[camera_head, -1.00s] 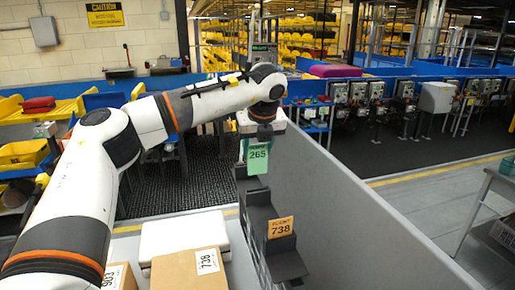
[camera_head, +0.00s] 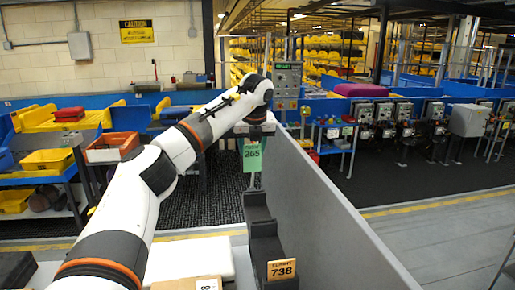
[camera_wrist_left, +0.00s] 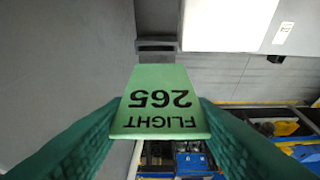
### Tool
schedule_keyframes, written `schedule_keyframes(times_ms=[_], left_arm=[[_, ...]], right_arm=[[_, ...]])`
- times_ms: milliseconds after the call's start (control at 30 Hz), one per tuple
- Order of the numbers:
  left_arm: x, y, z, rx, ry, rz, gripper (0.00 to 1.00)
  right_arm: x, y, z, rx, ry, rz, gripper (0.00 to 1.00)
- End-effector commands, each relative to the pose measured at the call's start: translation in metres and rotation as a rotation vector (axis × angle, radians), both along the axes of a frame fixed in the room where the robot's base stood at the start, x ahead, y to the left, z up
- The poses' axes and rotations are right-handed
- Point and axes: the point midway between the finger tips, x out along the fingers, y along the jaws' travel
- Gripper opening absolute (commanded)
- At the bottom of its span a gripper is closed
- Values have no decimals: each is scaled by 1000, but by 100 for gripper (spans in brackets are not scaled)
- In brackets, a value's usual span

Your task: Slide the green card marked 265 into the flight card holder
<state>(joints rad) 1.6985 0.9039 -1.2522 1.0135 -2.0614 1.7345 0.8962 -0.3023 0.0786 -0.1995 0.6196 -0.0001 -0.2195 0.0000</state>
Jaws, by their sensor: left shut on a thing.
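The green card marked 265 (camera_head: 252,155) hangs below my left gripper (camera_head: 256,134) in the head view, upright and facing me. In the left wrist view the card (camera_wrist_left: 160,100) sits between the two green fingers (camera_wrist_left: 160,125), which are shut on it. The dark flight card holder (camera_head: 262,228) stands below the card beside the grey wall panel. The card looks above it and apart from it. An orange card marked 738 (camera_head: 282,269) sits at the holder's near end. My right gripper does not show.
A tall grey panel (camera_head: 330,215) runs along the right of the holder. A white box (camera_head: 190,260) and a cardboard box (camera_head: 185,284) lie at the lower left. Blue shelves with yellow bins (camera_head: 48,160) stand at the far left.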

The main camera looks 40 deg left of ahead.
Motion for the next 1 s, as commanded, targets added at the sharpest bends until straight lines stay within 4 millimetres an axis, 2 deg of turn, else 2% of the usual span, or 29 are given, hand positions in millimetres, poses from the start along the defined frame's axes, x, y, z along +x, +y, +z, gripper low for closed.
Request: schedule_keyframes(times_ms=[33, 133, 267, 500, 800, 1000], left_arm=[[0, 0, 0, 0, 0, -1, 27], [0, -1, -2, 0, 2, -1, 27], [0, -1, -7, 0, 2, -1, 27], [0, -1, -25, 0, 0, -1, 27], [0, -1, -53, 0, 1, 0, 27], [1, -1, -59, 0, 0, 0, 27]], right_arm=[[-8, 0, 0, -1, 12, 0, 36], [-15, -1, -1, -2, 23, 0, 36], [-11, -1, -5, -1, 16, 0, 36], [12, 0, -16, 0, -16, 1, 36], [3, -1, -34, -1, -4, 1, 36], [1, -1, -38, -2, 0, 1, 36]])
